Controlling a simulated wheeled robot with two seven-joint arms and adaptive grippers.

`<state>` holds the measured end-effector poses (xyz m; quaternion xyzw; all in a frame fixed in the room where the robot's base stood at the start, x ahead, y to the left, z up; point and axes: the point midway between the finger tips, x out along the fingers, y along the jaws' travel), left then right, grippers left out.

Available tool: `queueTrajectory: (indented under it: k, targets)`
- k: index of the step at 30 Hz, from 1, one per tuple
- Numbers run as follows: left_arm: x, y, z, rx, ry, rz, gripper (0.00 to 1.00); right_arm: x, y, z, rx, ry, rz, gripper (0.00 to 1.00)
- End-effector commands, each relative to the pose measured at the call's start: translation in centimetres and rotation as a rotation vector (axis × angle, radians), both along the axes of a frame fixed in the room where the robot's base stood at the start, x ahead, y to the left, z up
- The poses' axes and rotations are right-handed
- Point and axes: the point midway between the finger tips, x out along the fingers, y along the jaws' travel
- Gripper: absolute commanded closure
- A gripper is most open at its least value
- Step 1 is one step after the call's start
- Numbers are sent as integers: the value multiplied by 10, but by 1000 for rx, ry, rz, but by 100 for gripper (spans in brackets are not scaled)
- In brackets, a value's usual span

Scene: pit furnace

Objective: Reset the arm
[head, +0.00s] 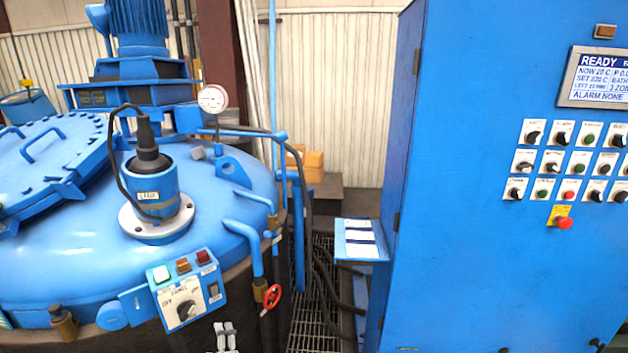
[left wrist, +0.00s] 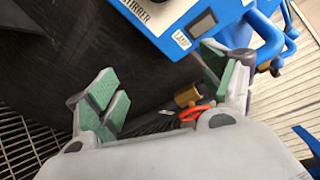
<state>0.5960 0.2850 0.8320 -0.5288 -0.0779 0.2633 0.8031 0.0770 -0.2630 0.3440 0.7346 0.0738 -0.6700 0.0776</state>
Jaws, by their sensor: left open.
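My left gripper (left wrist: 160,88) is open in the left wrist view, its green-padded fingers spread wide with nothing held between them. Grey parts that look like its fingertips (head: 226,336) show at the bottom edge of the head view, just below the stirrer control box (head: 187,290). The box also shows at the top of the left wrist view (left wrist: 180,20), beyond the fingers. The left arm itself is hidden in the head view. My right gripper is in neither view.
The blue furnace lid (head: 90,260) fills the left. A red valve handle (head: 272,297) sits right of the box. A blue cabinet (head: 450,250) with a small shelf (head: 361,240) stands right. Hoses lie on the floor grating (head: 305,335) between them.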

Motion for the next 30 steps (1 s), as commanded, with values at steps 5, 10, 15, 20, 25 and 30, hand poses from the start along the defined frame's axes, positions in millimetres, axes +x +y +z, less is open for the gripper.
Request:
queueTrajectory:
  k: [5, 10, 15, 20, 25, 30]
  targets:
    - [-2, -15, -57, -219, 55, -51, 19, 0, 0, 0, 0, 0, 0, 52]
    - [-14, -26, -118, -437, 121, -61, 19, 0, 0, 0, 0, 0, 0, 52]
    - [-33, -33, -175, -645, 184, -35, 19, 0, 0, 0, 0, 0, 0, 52]
    - [-59, -37, -227, -836, 235, 22, 19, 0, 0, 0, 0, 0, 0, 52]
    - [-95, -39, -280, -1025, 281, 114, 19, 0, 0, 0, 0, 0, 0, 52]
    - [-142, -38, -331, -1199, 317, 240, 19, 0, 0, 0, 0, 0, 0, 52]
